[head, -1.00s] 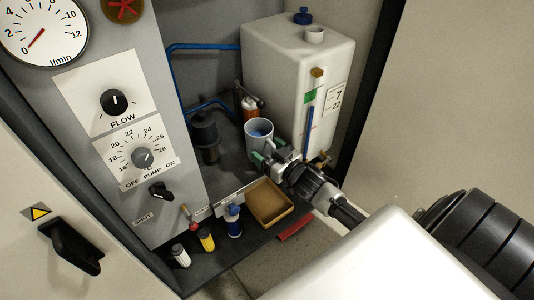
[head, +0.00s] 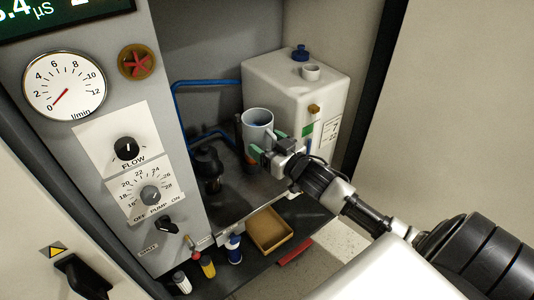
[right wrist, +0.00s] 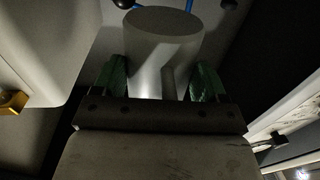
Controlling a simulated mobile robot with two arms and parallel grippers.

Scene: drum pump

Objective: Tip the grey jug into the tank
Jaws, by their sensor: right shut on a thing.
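The grey jug (head: 258,122) is upright in the head view, with blue liquid inside, held in front of the tank's left side. My right gripper (head: 262,153) is shut on it with green finger pads on either side. In the right wrist view the jug (right wrist: 162,50) sits between the green pads of the gripper (right wrist: 158,80). The white tank (head: 285,85) stands behind and to the right, with an open round neck (head: 311,72) on top. The jug's rim is below and left of that neck. My left gripper is not in view.
A blue cap (head: 300,53) sits on the tank's top behind the neck. A dark pump body (head: 208,162) stands left of the jug. An open brown tray (head: 270,229) and small bottles (head: 208,265) are on the lower shelf. A control panel (head: 112,150) borders the left.

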